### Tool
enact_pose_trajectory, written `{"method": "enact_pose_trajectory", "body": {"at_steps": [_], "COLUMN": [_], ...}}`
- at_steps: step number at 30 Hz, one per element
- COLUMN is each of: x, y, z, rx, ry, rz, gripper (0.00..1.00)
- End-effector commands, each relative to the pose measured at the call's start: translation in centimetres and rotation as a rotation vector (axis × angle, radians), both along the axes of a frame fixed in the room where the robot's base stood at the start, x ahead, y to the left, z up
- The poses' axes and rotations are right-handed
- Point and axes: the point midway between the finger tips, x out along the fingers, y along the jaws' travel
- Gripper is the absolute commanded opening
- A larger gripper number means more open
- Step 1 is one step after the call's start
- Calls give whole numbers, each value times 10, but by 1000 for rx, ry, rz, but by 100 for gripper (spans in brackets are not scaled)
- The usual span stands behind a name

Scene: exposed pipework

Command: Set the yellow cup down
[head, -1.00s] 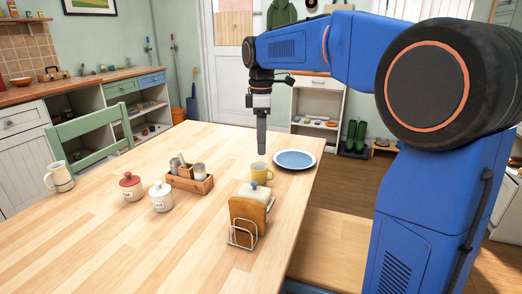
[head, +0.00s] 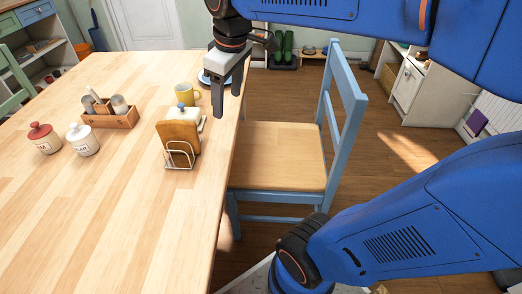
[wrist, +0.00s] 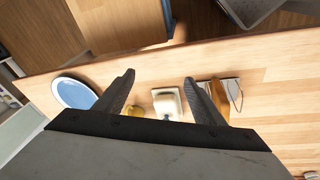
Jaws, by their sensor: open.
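The yellow cup (head: 186,94) stands upright on the wooden table (head: 95,215), behind the butter dish and near the table's right edge in the head view. In the wrist view only a small yellow part of the cup (wrist: 135,111) shows beside the left finger. My gripper (head: 228,106) is open with nothing between its fingers. It hangs around the table's right edge, to the right of the cup and apart from it.
A toast rack with toast (head: 180,140) and a white butter dish (head: 191,117) stand near the cup. A wooden caddy (head: 112,119), red-lidded jar (head: 44,139) and white jar (head: 82,140) are left. A blue chair (head: 280,155) stands at the right edge. The front table is clear.

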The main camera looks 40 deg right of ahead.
Motion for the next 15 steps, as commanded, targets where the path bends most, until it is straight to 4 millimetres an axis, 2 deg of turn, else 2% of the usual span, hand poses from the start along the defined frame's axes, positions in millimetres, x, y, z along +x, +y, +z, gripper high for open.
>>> {"method": "enact_pose_trajectory", "body": {"at_steps": [1, 3, 9, 15], "x": [-17, -37, -87, -115], "y": [-3, -5, -12, -15], "z": [-9, -21, -62, -92], "rx": [12, 33, 98, 147], "ry": [-18, -43, -109, -151], "rz": [-52, -128, -336, -469], "gripper": [63, 63, 63, 63]}}
